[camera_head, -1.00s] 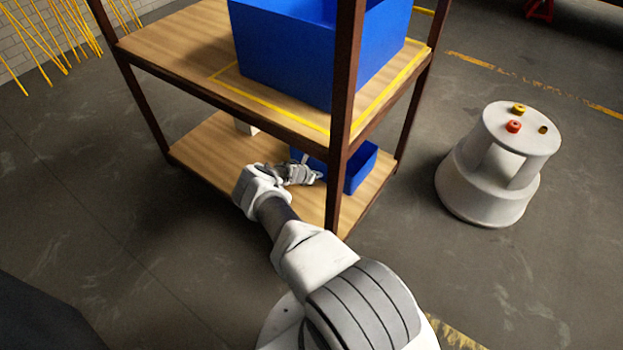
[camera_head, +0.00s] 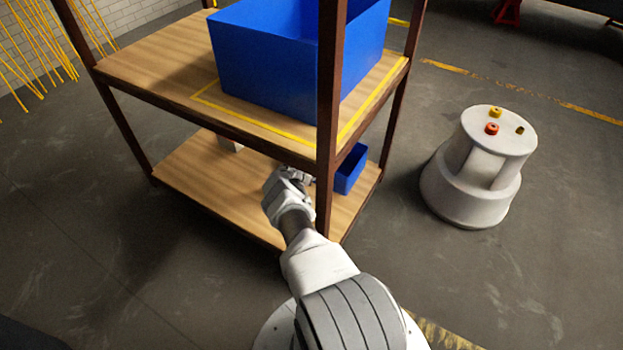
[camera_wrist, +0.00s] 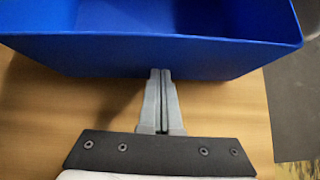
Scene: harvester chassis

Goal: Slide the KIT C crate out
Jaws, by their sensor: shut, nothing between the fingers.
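A small blue open-topped crate (camera_head: 347,172) sits on the lower wooden shelf, partly hidden by the rack's post, the upper shelf and my arm. No KIT C label can be read. In the wrist view a blue crate (camera_wrist: 215,57) fills the top of the picture, with its rim and near wall facing me. My gripper (camera_wrist: 160,72) is shut and empty. Its tips are at the lower part of that near wall; I cannot tell whether they touch it. In the head view my gripper (camera_head: 309,181) is small, low behind the post.
A large blue crate (camera_head: 265,70) stands on the upper shelf inside yellow tape. A dark post (camera_head: 328,110) rises close beside my arm. A white step stool (camera_head: 478,165) stands to the right. The lower shelf's left side (camera_head: 195,180) is mostly bare.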

